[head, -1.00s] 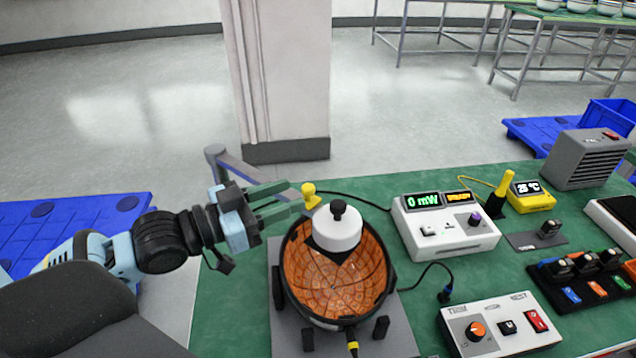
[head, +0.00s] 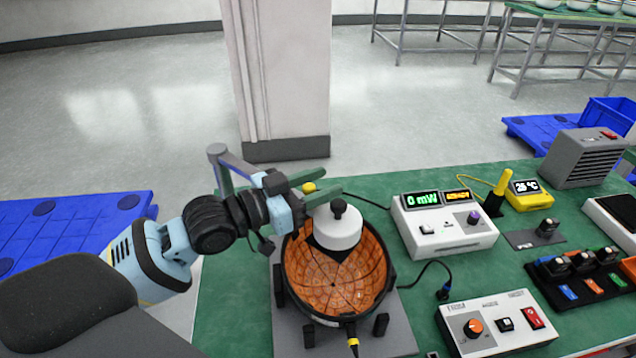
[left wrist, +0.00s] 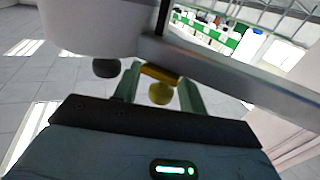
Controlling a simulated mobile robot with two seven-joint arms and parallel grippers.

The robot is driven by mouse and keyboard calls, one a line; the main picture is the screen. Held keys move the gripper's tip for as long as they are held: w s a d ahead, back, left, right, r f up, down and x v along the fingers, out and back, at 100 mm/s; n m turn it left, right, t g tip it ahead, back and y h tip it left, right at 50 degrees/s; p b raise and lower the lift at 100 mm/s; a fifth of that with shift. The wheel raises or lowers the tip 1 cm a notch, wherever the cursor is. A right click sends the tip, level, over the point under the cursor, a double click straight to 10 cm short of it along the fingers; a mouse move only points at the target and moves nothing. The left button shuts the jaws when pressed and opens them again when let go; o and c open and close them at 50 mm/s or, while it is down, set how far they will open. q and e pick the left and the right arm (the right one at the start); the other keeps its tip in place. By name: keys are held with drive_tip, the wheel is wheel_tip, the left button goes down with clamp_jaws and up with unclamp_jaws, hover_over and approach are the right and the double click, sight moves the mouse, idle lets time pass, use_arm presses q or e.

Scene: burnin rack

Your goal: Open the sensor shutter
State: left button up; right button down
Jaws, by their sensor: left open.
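A yellow knob (head: 309,187) stands behind the white cylinder with a black top knob (head: 337,228), which sits at the back of an orange-lined black bowl (head: 335,285). I take the yellow knob to be the shutter's handle. My left gripper (head: 325,186) reaches in from the left, its green fingers open around the yellow knob. In the left wrist view the yellow knob (left wrist: 161,93) and a yellow bar lie between the two green fingers; I cannot tell whether they touch. The knob's lower part is hidden in the head view. My right gripper is out of view.
A grey bar (head: 222,176) rises behind my left wrist. The white meter (head: 450,232) reads 0 mW. A control box (head: 497,325), a yellow thermometer (head: 530,196) and a grey heater-like box (head: 584,160) stand right. The green bench top (head: 228,318) is clear left of the bowl.

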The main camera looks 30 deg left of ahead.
use_arm(q)
clamp_jaws()
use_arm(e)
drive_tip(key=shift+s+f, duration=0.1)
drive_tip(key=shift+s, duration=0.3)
use_arm(q)
drive_tip(key=shift+w+a+b, duration=0.25)
drive_tip(key=shift+a, duration=1.15)
drive_tip(key=shift+w+a+b, duration=0.2)
drive_tip(key=shift+a+b, duration=0.05)
drive_tip(key=shift+a, duration=1.15)
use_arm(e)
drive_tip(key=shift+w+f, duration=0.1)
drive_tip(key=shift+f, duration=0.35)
use_arm(q)
unclamp_jaws()
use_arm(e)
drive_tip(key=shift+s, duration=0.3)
use_arm(q)
drive_tip(key=shift+s, duration=0.1)
